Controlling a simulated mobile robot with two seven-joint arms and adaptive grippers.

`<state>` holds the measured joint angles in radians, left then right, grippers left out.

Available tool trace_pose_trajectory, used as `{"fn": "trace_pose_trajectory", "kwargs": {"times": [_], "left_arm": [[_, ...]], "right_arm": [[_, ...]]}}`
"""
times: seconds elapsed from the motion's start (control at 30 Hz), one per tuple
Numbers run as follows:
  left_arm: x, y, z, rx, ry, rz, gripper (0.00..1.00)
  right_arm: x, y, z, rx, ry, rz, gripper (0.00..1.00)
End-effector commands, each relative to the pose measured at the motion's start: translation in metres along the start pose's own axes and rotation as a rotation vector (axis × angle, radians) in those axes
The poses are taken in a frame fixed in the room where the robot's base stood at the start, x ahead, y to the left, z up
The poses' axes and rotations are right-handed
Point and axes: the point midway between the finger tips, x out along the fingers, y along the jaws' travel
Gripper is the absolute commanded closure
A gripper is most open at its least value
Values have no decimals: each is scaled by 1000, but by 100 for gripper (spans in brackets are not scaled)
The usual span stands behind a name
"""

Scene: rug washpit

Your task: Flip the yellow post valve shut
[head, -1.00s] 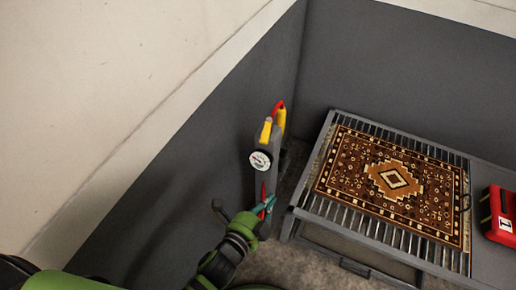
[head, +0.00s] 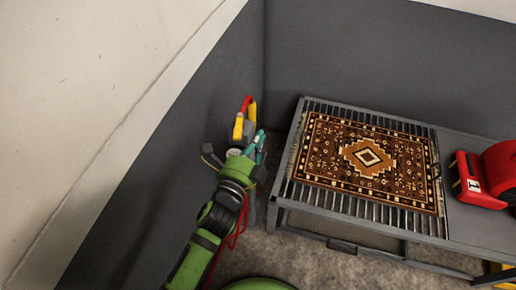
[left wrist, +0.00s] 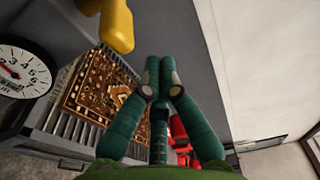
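In the head view the yellow post valve handle (head: 238,127) stands upright at the top of a grey post near the wall corner. In the left wrist view a yellow lever end (left wrist: 116,28) hangs at the top, left of the fingertips and apart from them. My left gripper (head: 261,143) is beside the post head, just right of and below the yellow handle in the head view. In the left wrist view its teal fingers (left wrist: 164,66) converge, tips nearly together, with nothing between them. The gripper and arm hide most of the post. My right gripper is not in view.
A round pressure gauge (left wrist: 22,72) is close at left in the left wrist view. A red and yellow piece (head: 250,106) stands behind the handle. A slatted table (head: 285,180) with a patterned rug (head: 330,182) and a red machine (head: 482,180) are right. Grey walls close in behind.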

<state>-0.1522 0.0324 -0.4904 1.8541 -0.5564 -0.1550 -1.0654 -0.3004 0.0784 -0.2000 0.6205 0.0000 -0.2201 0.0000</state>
Motion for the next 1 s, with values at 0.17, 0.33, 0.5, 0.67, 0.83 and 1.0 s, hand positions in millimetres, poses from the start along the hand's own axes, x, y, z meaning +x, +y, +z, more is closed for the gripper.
{"fn": "trace_pose_trajectory", "kwargs": {"times": [0.17,0.33,0.5,0.67,0.83,1.0], "left_arm": [[-7,-1,17,-1,2,0,100],[-9,0,22,-3,3,-1,100],[-9,0,22,-3,2,-1,100],[-11,-2,25,-1,2,0,100],[-20,-3,42,0,2,0,100],[-20,-1,43,-2,1,-2,100]], "right_arm": [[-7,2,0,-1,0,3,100],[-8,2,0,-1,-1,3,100],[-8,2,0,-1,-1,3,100],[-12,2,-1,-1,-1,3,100],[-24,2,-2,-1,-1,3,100],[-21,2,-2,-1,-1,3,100]]}}
